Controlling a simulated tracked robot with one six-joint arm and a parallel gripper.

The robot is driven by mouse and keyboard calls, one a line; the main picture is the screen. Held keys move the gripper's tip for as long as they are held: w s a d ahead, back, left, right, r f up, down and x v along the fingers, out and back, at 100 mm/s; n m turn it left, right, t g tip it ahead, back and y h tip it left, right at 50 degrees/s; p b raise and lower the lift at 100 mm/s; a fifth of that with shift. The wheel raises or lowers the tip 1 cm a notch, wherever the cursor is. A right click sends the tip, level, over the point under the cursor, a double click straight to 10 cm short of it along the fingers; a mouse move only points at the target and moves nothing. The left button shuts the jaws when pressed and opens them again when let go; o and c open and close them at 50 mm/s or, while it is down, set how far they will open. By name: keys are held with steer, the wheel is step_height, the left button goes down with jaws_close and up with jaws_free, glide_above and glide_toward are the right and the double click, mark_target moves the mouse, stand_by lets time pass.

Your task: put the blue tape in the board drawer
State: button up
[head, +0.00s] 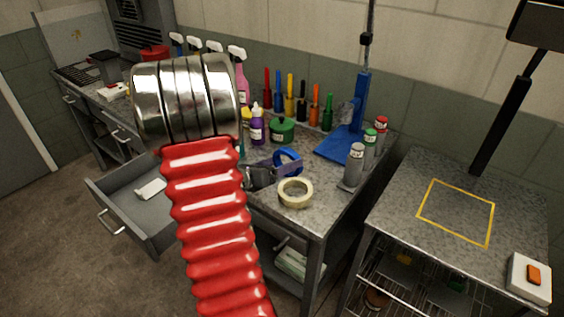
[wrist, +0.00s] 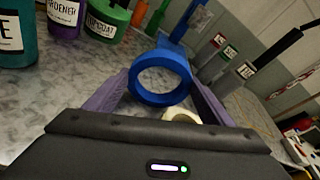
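The blue tape (head: 289,158) is a thick blue ring at the middle of the workbench, beside a cream tape roll. In the wrist view, the blue tape (wrist: 162,79) sits between the two purple fingers of my gripper (wrist: 160,82), with a fingertip against each side of it. My gripper (head: 284,167) also shows in the head view, with the wrist partly behind my red arm. Whether the tape is clear of the bench top is hard to tell. A grey drawer (head: 124,217) stands pulled open at the left, with a white item inside; my arm hides its right part.
The cream tape roll (head: 295,193) lies near the bench's front edge. A green tin (head: 282,130), a purple bottle (head: 257,130), spray bottles and coloured markers stand behind. A blue stand (head: 342,145) and several small cans (head: 355,166) are at the right. A side table (head: 400,205) stands further right.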

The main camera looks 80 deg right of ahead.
steer(key=o, duration=0.4)
steer(key=shift+r, duration=0.1)
steer(key=shift+w+a+r, duration=0.1)
steer(key=v, duration=1.1)
steer(key=shift+w+a, duration=0.15)
steer(key=shift+a, duration=0.2)
stand_by(0.4)
steer(key=shift+w, duration=0.1)
